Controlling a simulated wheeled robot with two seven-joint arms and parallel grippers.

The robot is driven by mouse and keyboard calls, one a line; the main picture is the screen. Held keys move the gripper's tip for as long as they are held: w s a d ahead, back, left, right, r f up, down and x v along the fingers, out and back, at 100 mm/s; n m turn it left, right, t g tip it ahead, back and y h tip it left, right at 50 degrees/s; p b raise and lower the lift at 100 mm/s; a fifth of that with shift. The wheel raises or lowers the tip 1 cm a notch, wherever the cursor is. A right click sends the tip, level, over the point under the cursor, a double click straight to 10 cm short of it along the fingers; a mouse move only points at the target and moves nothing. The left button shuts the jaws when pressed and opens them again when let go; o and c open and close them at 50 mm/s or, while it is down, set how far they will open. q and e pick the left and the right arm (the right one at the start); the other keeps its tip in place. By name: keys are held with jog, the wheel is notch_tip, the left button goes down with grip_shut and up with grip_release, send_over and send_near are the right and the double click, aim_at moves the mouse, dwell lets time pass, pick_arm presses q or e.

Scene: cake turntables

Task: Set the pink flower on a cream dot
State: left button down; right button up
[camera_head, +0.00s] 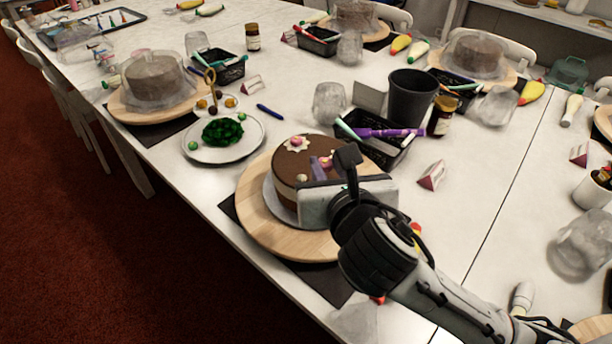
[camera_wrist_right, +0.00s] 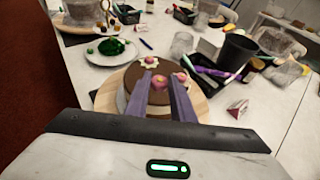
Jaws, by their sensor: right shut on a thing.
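The brown-topped cake (camera_head: 287,169) stands on a round wooden turntable (camera_head: 262,231). A cream dot (camera_head: 297,144) near the cake's far edge bears a pink piece; it also shows in the wrist view (camera_wrist_right: 149,62). A paler cream dot (camera_head: 302,178) lies on the nearer left part of the top. My right gripper (camera_head: 321,165) is over the cake, its purple fingers shut on a pink flower (camera_wrist_right: 158,86) seen between them. Another pink piece (camera_wrist_right: 181,76) shows beyond the right finger. The gap under the held flower is hard to judge. My left gripper is out of view.
A plate with a green mound (camera_head: 222,132) stands left of the cake. Behind it are a black basket of pens (camera_head: 385,149), a dark cup (camera_head: 409,95) and a clear glass (camera_head: 329,102). A covered cake (camera_head: 154,80) stands at the far left.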

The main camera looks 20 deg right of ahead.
aim_at(306, 177)
jog(key=w+a+r+n+y, duration=0.2)
jog(key=w+n+y, duration=0.15)
jog(key=w, duration=0.25)
notch_tip(306, 177, down, 10)
jog(key=shift+w+r+b, duration=0.1)
jog(key=shift+w+b, duration=0.05)
jog(key=shift+b, duration=0.4)
jog(key=shift+f, duration=0.25)
jog(key=o, duration=1)
